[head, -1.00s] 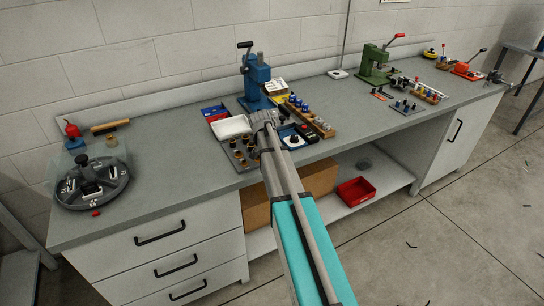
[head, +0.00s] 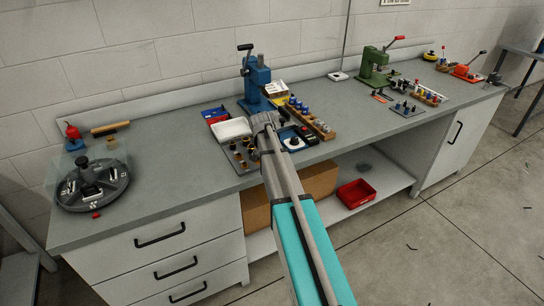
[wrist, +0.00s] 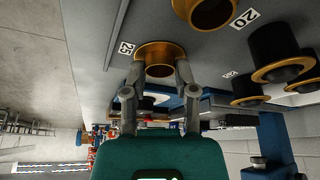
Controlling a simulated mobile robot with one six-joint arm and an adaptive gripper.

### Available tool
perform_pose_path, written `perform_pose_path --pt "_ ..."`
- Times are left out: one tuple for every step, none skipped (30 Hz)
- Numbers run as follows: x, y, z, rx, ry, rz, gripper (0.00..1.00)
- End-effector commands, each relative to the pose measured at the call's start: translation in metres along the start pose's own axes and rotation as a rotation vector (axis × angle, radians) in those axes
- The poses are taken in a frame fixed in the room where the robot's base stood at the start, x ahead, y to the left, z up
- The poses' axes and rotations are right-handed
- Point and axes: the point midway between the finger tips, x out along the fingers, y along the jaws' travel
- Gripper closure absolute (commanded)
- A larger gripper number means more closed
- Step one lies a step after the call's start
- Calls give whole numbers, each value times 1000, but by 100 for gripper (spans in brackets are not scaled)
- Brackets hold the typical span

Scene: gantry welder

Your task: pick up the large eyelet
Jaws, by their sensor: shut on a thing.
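The large eyelet (wrist: 160,52), a brass-coloured ring with a wide flange, sits beside the label "25" in the wrist view. My gripper (wrist: 161,72) is shut on it, with one finger on each side of its near part. The eyelet is at the grey board (wrist: 165,20); I cannot tell whether it is lifted clear. In the head view my gripper (head: 264,121) is over the grey parts board (head: 246,167), and my arm hides its fingertips and the held eyelet.
Another brass eyelet (wrist: 210,10) is next to the label "20", with black-and-brass pieces (wrist: 283,62) to the right. A blue press (head: 257,80) stands behind my gripper. A white tray (head: 232,129) is close on the left. The bench between it and the round carousel (head: 92,186) is clear.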

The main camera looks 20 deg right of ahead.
Motion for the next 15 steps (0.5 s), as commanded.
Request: perform_pose_path --pt "0 0 0 0 0 0 82" --pt "0 0 0 0 0 0 82" --pt "0 0 0 0 0 0 82" --pt "0 0 0 0 0 0 82" --pt "0 0 0 0 0 0 82" --pt "-1 0 0 0 0 0 82" --pt "-1 0 0 0 0 0 82" --pt "-1 0 -1 0 0 0 82" --pt "-2 0 -1 0 0 0 82" --pt "-3 0 -1 0 0 0 82" --pt "-4 0 -2 0 0 0 82" --pt "-5 0 -2 0 0 0 82" --pt "-7 0 -3 0 0 0 82" --pt "-8 0 -3 0 0 0 82" --pt "-10 0 -4 0 0 0 82"
